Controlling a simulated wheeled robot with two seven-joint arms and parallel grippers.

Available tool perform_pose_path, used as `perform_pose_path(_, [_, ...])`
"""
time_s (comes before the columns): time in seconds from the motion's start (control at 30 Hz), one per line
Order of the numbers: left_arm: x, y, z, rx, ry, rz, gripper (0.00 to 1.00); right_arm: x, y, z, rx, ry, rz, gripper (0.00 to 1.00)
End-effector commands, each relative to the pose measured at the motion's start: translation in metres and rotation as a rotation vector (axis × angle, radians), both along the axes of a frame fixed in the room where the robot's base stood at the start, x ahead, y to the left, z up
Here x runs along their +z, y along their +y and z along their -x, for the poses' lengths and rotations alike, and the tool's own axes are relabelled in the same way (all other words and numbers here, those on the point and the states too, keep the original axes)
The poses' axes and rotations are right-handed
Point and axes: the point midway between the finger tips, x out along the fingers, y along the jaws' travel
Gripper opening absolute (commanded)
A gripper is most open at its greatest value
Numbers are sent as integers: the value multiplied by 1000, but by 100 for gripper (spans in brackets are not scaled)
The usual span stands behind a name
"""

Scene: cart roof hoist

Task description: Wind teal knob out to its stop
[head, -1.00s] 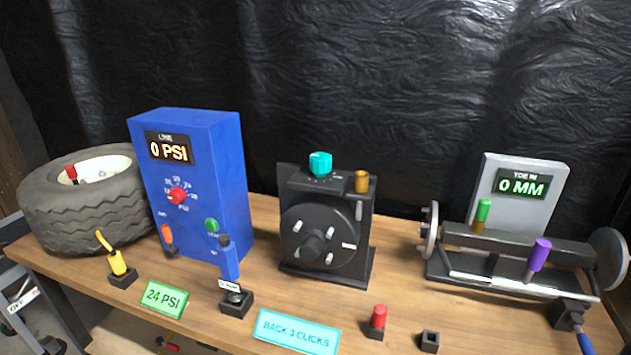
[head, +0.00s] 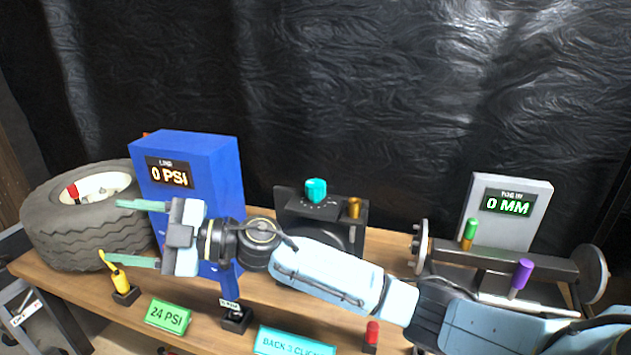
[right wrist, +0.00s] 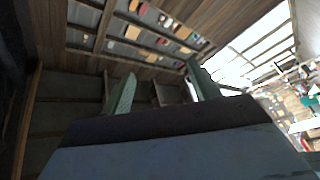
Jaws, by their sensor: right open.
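The teal knob (head: 316,190) sits upright on top of the black damper block (head: 290,206) in the middle of the bench. A brass-coloured cap (head: 354,207) stands to its right on the same block. My right gripper (head: 137,233) is open and empty, its fingers pointing left in front of the blue pressure box and the tire. It is well to the left of the knob and apart from it. My right forearm crosses in front of the block and hides its lower face. In the right wrist view the two fingers (right wrist: 158,90) stand apart with nothing between them. My left gripper is not in view.
The blue box (head: 215,170) reads 0 PSI, and the tire (head: 60,235) lies to its left. A toe gauge (head: 535,195) reading 0 MM stands at the right. A green 24 PSI card (head: 168,315) and a cyan card (head: 290,343) lie along the front edge.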

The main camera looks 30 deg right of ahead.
Motion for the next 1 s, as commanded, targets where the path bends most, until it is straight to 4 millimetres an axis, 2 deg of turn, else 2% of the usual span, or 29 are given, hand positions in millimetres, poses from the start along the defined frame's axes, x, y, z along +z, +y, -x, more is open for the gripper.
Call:
perform_pose_path(0.03, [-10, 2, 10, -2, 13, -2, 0, 5, 2, -4, 76, -30, 116, 61])
perform_pose_path(0.13, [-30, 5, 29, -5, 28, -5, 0, -3, -8, -10, 209, -23, 377, 61])
perform_pose_path(0.17, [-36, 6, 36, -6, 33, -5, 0, -6, -15, -13, 237, -7, 461, 61])
perform_pose_path(0.27, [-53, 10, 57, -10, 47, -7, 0, -12, -57, -29, 278, 83, 750, 61])
perform_pose_path(0.37, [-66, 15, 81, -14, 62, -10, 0, -5, -122, -45, 241, 236, 1030, 61])
perform_pose_path(0.4, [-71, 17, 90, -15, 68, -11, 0, 3, -152, -50, 207, 310, 1130, 61])
perform_pose_path(0.47, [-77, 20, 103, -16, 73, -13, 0, 18, -195, -54, 142, 427, 1256, 61])
perform_pose_path(0.5, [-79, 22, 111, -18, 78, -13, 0, 30, -223, -54, 92, 507, 1326, 61])
perform_pose_path(0.6, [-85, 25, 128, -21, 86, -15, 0, 59, -280, -48, -28, 689, 1448, 61])
perform_pose_path(0.7, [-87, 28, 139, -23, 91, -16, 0, 83, -318, -38, -122, 824, 1511, 61])
perform_pose_path(0.8, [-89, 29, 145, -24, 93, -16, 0, 95, -338, -31, -174, 903, 1538, 61])
perform_pose_path(0.87, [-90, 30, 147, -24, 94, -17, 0, 96, -343, -29, -188, 925, 1546, 61])
perform_pose_path(1.0, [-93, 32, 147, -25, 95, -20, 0, 81, -344, -28, -189, 930, 1550, 61])
